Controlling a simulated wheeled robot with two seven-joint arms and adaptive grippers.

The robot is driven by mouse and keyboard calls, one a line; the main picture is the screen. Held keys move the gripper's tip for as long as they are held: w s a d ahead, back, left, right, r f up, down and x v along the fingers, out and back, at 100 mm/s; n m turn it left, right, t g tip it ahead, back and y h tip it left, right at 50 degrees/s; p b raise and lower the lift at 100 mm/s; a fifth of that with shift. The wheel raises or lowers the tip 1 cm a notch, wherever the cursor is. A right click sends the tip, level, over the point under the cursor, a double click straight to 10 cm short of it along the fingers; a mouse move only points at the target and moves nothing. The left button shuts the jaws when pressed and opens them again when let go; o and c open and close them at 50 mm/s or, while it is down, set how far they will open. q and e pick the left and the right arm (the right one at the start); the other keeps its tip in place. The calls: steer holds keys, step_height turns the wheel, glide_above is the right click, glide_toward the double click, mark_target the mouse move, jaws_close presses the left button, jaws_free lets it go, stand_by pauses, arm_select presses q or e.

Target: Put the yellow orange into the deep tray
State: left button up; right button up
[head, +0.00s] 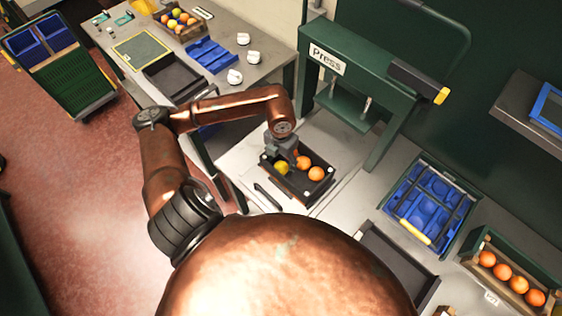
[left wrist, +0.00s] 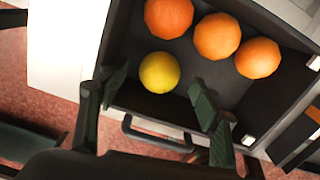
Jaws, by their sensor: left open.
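My left gripper (head: 283,154) is over the box by the yellow orange. In the wrist view its open, empty fingers (left wrist: 160,95) point towards the yellow orange, one to each side. Two dark trays show, one on the left table (head: 158,78) and one at lower right (head: 372,240); I cannot tell which is the deep tray. My right gripper is not in view.
The green press (head: 350,50) stands behind the box. A crate of mixed fruit (head: 185,33), a blue holder (head: 211,56) and white cups are on the left table. A blue bin (head: 430,200) and a crate of oranges (head: 510,285) are at right.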

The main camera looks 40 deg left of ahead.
arm_select(q)
step_height(320, 180, up, 9)
steer(key=p, duration=0.4)
stand_by(0.7)
stand_by(0.5)
